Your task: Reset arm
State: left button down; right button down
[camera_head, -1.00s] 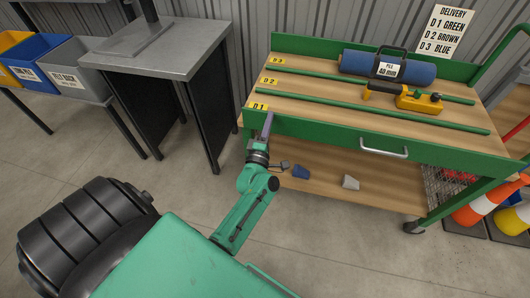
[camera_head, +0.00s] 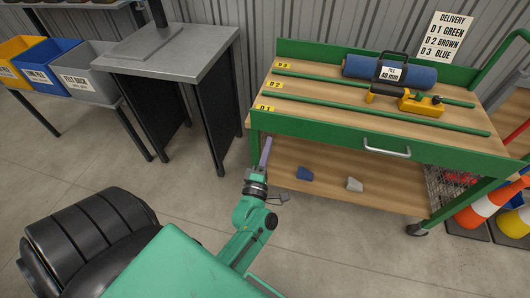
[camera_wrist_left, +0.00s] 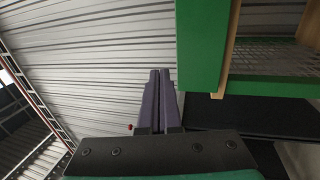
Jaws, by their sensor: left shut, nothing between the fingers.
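My left gripper (camera_head: 265,153) has purple fingers and stands at the left front corner of the green cart (camera_head: 350,141), in front of its lower shelf opening. In the left wrist view the two fingers (camera_wrist_left: 159,82) lie close together, shut, with nothing seen between them. The cart's green edge stands to the right of the fingers there. My right gripper is not in view.
The cart top holds a blue roll (camera_head: 415,74), a yellow tool (camera_head: 410,99) and green rails. A grey table (camera_head: 175,50) and bins (camera_head: 87,69) stand left. Cones stand right.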

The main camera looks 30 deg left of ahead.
pick_arm(q)
jog(key=s+d+f+m+g+h+p, duration=0.25)
jog(key=s+f+m, duration=0.2)
jog(key=f, duration=0.45)
jog(key=s+d+f+m+g+h+p, duration=0.1)
jog(key=s+d+f+m+g+h, duration=0.25)
jog(key=f+m, duration=0.4)
jog(key=s+d+f+m+g+h+p, duration=0.2)
jog(key=s+f+m+g, duration=0.25)
jog(key=f, duration=0.55)
jog(key=s+a+f+m+g, duration=0.2)
jog(key=s+f, duration=0.1)
jog(key=s, duration=0.4)
jog(key=s+a+f+m+g+y+p, duration=0.1)
jog(key=s+a+f+m+g, duration=0.2)
jog(key=s, duration=0.5)
jog(key=s+a+f+m+g+p, duration=0.1)
jog(key=s+a+f+m+g, duration=0.1)
jog(key=s, duration=0.5)
notch_tip(320, 180, down, 2)
jog(key=shift+s+a+f+m+g+y, duration=0.15)
jog(key=shift+s+a+m+g+y, duration=0.2)
jog(key=shift+a+g, duration=0.3)
